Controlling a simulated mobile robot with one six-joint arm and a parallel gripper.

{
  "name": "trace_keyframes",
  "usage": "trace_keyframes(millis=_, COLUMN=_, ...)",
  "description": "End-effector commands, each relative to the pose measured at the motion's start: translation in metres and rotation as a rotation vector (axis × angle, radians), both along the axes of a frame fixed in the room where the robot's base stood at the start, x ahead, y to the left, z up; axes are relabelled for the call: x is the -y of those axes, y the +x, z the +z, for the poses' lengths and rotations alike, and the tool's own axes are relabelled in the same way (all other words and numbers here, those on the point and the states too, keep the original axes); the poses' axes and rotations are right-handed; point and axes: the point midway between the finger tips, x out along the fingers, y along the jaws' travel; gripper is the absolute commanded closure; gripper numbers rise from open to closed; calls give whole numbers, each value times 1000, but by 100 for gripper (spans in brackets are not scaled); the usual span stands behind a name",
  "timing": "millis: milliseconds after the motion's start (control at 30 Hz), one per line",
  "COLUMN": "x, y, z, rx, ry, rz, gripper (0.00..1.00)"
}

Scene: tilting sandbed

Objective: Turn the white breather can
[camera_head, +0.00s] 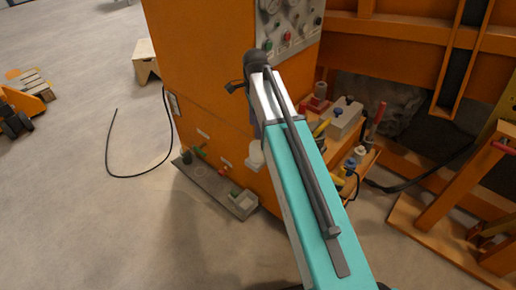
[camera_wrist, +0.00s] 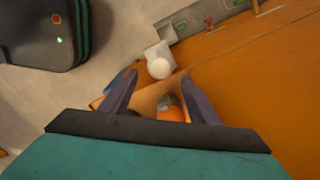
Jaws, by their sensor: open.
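The white breather can (camera_head: 256,154) shows in the head view as a small pale rounded part at the orange cabinet's side, partly behind my arm. In the wrist view a white round-topped part (camera_wrist: 159,67), which looks like the same can, sits beside the orange surface. My gripper (camera_wrist: 160,77) is open, with its two dark fingers spread. The white part appears between and just beyond the fingertips in the picture; I see no contact, and the depth gap is unclear.
Bottles and tools crowd a shelf (camera_head: 352,160) right of my arm. A black cable (camera_head: 140,175) lies on open floor at left.

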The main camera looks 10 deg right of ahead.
Motion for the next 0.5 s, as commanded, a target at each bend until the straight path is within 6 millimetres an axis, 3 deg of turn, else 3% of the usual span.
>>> trace_keyframes(millis=500, x=11, y=0, z=-11, rx=-2, ry=0, rz=-14, gripper=44)
